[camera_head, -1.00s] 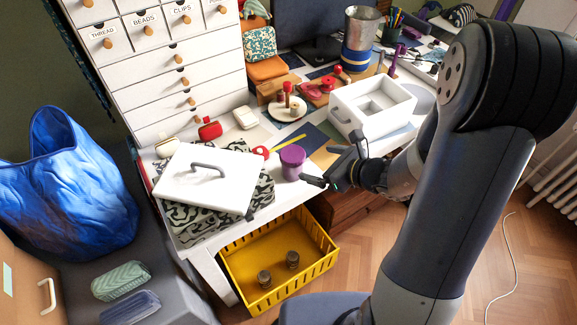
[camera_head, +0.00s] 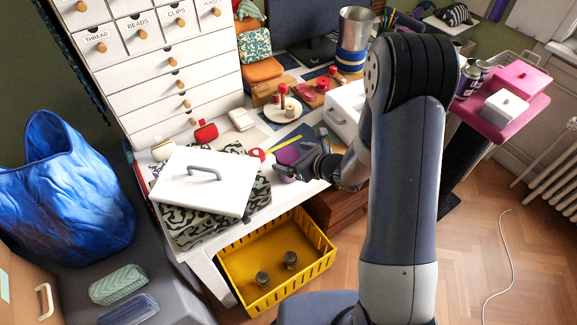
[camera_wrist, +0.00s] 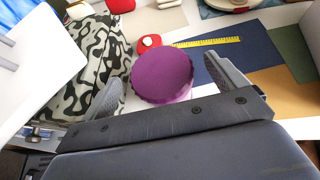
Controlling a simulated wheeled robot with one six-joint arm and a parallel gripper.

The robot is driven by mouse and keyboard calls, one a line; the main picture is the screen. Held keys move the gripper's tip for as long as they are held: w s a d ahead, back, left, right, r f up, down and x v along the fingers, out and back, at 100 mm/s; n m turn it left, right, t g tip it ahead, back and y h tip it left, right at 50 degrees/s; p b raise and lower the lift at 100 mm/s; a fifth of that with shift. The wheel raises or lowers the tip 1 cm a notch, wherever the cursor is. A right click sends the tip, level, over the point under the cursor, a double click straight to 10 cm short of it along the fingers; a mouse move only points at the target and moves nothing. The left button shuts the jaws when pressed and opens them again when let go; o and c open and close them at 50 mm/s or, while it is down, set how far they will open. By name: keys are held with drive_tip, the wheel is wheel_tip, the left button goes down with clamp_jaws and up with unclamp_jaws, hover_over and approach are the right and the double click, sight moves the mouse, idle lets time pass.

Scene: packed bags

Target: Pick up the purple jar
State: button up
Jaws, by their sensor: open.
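The purple jar (camera_head: 287,155) stands on the white desk to the right of the white-lidded box, partly hidden behind my gripper in the head view. In the wrist view its round purple lid (camera_wrist: 162,76) shows from above, between the two fingers. My gripper (camera_head: 301,160) is open, with one finger on each side of the lid in the wrist view (camera_wrist: 165,90). I see a gap on both sides of the lid. The jar's body is mostly hidden in the wrist view, and I cannot tell how far the fingers are above or beside it.
A zebra-patterned box with a white lid (camera_head: 203,181) is close on the left. A red item (camera_wrist: 149,43) and a yellow ruler (camera_wrist: 208,42) lie beyond the jar. A yellow crate (camera_head: 236,273) sits below the desk edge.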

drive_tip(key=shift+w+a+f, duration=0.25)
drive_tip(key=shift+a, duration=0.05)
drive_tip(key=shift+c, duration=0.5)
drive_tip(key=c, duration=1.5)
drive_tip(key=shift+r, duration=0.15)
